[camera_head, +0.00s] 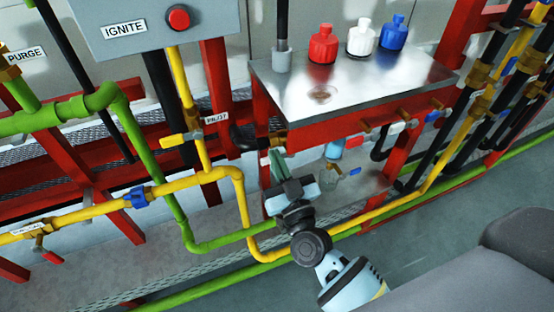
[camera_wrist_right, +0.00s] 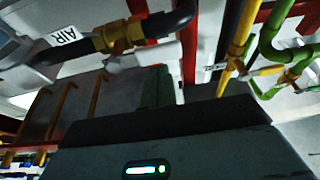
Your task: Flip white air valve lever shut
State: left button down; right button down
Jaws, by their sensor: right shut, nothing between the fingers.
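In the right wrist view, a brass valve (camera_wrist_right: 120,36) sits on a black pipe beside an AIR label (camera_wrist_right: 66,38). Its white lever (camera_wrist_right: 147,57) shows just past the tips of my right gripper (camera_wrist_right: 155,72). I cannot tell whether they touch. In the head view my right gripper (camera_head: 276,157) is shut and empty, pointing up at the left end of the red-framed bench, close below the black pipe's end. There the white lever is too small to make out for sure. My left gripper is not in view.
A yellow pipe (camera_head: 240,200) and a green pipe (camera_head: 170,190) run left of my right gripper. The steel bench (camera_head: 400,85) carries red, white and blue bottles, with coloured tap levers along its front. Open grey floor (camera_head: 440,205) lies at right.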

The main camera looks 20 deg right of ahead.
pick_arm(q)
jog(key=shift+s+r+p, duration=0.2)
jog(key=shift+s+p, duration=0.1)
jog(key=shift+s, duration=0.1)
pick_arm(e)
jog(key=shift+a+f+n+y, duration=0.1)
jog(key=shift+f+n+y, duration=0.1)
jog(key=shift+n+y, duration=0.35)
